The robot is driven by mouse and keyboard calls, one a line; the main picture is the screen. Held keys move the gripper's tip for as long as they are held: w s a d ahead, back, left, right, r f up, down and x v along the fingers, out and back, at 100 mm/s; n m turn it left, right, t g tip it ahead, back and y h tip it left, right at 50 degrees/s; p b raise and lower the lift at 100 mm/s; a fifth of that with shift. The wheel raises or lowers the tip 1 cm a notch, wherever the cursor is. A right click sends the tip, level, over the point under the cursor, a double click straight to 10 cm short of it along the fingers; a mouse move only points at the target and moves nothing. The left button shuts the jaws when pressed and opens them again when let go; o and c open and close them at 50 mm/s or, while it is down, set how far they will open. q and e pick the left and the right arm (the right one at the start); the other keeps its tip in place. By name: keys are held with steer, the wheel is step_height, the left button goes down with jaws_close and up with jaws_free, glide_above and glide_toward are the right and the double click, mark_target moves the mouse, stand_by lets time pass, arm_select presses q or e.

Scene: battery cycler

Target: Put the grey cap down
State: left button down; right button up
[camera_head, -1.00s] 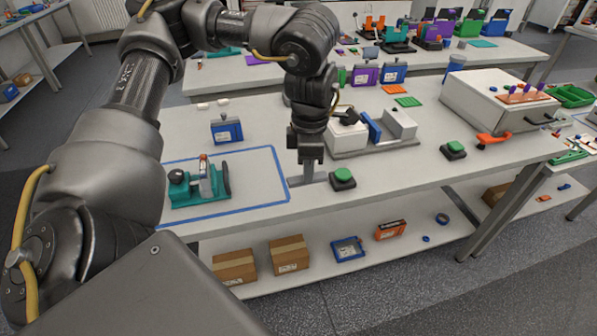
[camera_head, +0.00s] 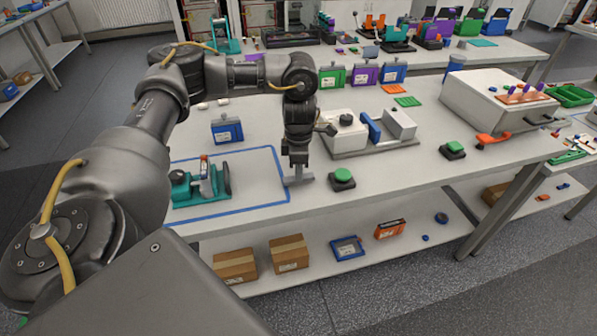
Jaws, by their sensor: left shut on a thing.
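My left gripper (camera_head: 298,161) points straight down over the front part of the white table. It is shut on the grey cap (camera_head: 299,181), a flat bar with an upright stem between the fingers. The cap is at or just above the tabletop, at the right edge of the blue taped outline; I cannot tell whether it touches. The fingers hide the top of the stem. My right gripper is not in view.
A green button on a black base (camera_head: 342,178) stands close to the right of the cap. A teal fixture (camera_head: 200,184) stands inside the blue outline. A blue cell case (camera_head: 227,130) stands behind it. A white device (camera_head: 347,132) stands behind the button.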

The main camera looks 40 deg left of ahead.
arm_select(q)
steer(key=shift+f, duration=0.55)
steer(key=shift+f, duration=0.15)
steer(key=c, duration=1.4)
jaws_free()
step_height(320, 180, up, 12)
steer(key=shift+r+p, duration=0.2)
steer(key=shift+p, duration=0.3)
